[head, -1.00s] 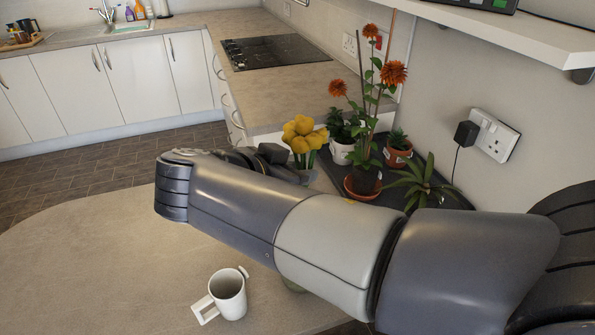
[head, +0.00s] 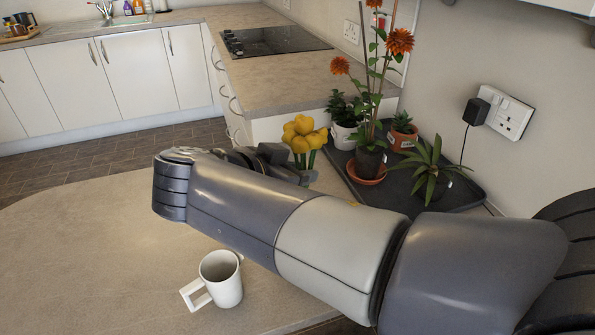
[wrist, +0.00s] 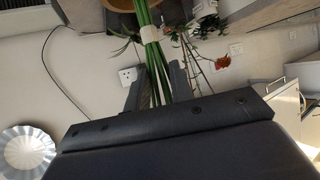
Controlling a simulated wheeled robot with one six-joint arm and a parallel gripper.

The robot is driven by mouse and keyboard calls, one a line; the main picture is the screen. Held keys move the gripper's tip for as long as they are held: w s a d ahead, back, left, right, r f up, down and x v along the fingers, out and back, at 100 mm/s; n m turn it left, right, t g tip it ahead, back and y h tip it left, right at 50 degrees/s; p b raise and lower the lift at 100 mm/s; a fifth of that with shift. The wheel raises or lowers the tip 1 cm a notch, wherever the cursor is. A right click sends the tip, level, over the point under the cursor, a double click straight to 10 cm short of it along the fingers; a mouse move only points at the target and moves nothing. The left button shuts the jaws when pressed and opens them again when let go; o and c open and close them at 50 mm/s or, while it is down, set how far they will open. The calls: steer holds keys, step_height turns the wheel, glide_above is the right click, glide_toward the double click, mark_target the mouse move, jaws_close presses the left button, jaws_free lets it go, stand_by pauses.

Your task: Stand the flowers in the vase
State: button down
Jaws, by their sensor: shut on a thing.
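The yellow flowers (head: 302,133) show just beyond my arm in the head view, heads up. My gripper (head: 285,162) is shut on their stems and is partly hidden by my own wrist. In the wrist view, the green stems (wrist: 147,27) with a pale band pass between the fingers of my gripper (wrist: 157,80). The flower heads are out of that view. I cannot make out the vase in either current view; my arm covers part of the table.
A white mug (head: 222,279) stands on the rounded table (head: 90,235), below my arm in the picture. A dark tray (head: 400,200) with several potted plants lies beyond my arm, near the wall socket (head: 507,115). The table's left side is clear. A silver fluted round thing (wrist: 27,150) shows in the wrist view.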

steer(key=shift+f, duration=0.4)
steer(key=c, duration=1.2)
jaws_free()
steer(key=shift+o, duration=0.4)
steer(key=o, duration=0.9)
steer(key=shift+a, duration=0.1)
steer(key=shift+s+a+b, duration=0.5)
steer(key=shift+s+a, duration=1.35)
steer(key=shift+s, duration=0.15)
steer(key=shift+s+a+b, duration=0.5)
steer(key=shift+s+a, duration=1.35)
steer(key=shift+s, duration=0.15)
